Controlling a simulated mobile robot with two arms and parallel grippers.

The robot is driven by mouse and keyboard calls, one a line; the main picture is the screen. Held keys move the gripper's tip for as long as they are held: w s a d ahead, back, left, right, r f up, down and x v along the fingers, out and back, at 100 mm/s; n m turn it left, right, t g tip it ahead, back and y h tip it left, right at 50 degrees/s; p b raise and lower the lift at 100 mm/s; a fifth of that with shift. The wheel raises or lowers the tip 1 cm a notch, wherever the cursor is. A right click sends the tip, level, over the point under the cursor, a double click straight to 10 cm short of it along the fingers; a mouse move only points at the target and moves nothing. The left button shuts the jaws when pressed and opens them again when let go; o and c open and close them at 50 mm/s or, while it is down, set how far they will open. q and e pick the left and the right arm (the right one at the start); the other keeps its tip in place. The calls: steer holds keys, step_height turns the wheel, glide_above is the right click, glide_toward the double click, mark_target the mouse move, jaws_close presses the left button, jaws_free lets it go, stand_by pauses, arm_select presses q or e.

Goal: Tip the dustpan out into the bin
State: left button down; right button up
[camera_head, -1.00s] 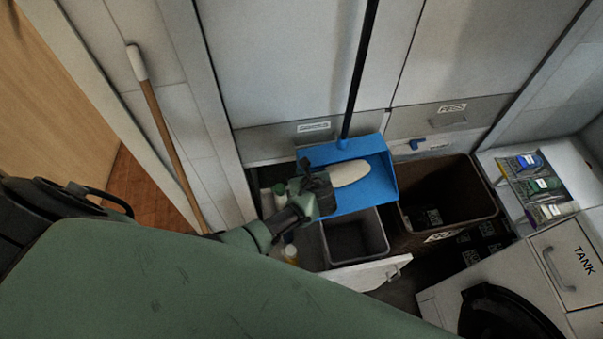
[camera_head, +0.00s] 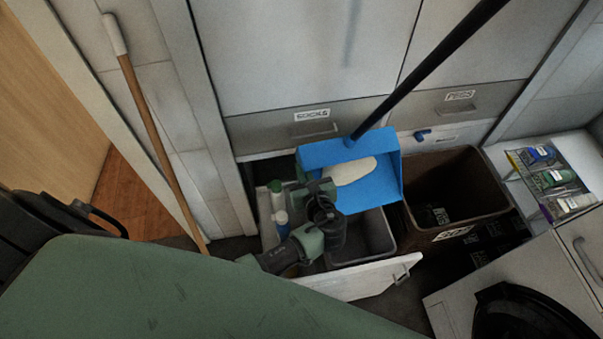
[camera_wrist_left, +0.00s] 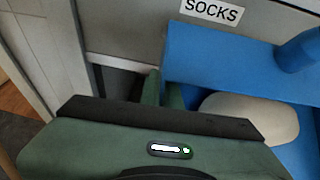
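The blue dustpan (camera_head: 385,180), with a long black handle (camera_head: 435,62) slanting up to the right, holds a pale flat oval lump (camera_head: 350,170). My left gripper (camera_head: 324,190) is at the pan's left side. In the left wrist view its green fingertips (camera_wrist_left: 163,92) sit either side of the pan's left wall and look closed on it. The pan (camera_wrist_left: 215,65) and lump (camera_wrist_left: 250,115) show there too. A large brown open bin (camera_head: 425,238) stands right of the pan. A smaller grey bin (camera_head: 372,240) is below the pan, partly hidden. My right gripper is not in view.
An open drawer with a white front (camera_head: 365,280) holds the grey bin and some bottles (camera_head: 278,205). A wooden-handled pole (camera_head: 150,120) leans at the left. A rack of coloured bottles (camera_head: 553,180) and a white tank unit (camera_head: 450,295) stand at the right.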

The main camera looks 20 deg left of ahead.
arm_select(q)
steer(key=shift+s+d+t+b, duration=0.15)
steer(key=shift+d+t+b, duration=0.2)
steer(key=shift+b, duration=0.4)
steer(key=shift+s+r+y+b, duration=0.1)
steer(key=shift+s+y+b, duration=0.1)
steer(key=shift+y+b, duration=0.25)
steer(key=shift+s+d+r+t+y+b, duration=0.55)
steer(key=shift+s+d+t+b, duration=0.1)
steer(key=shift+t, duration=0.1)
steer(key=shift+s+d+r, duration=0.1)
steer(key=shift+s+r, duration=0.05)
steer(key=shift+r, duration=0.1)
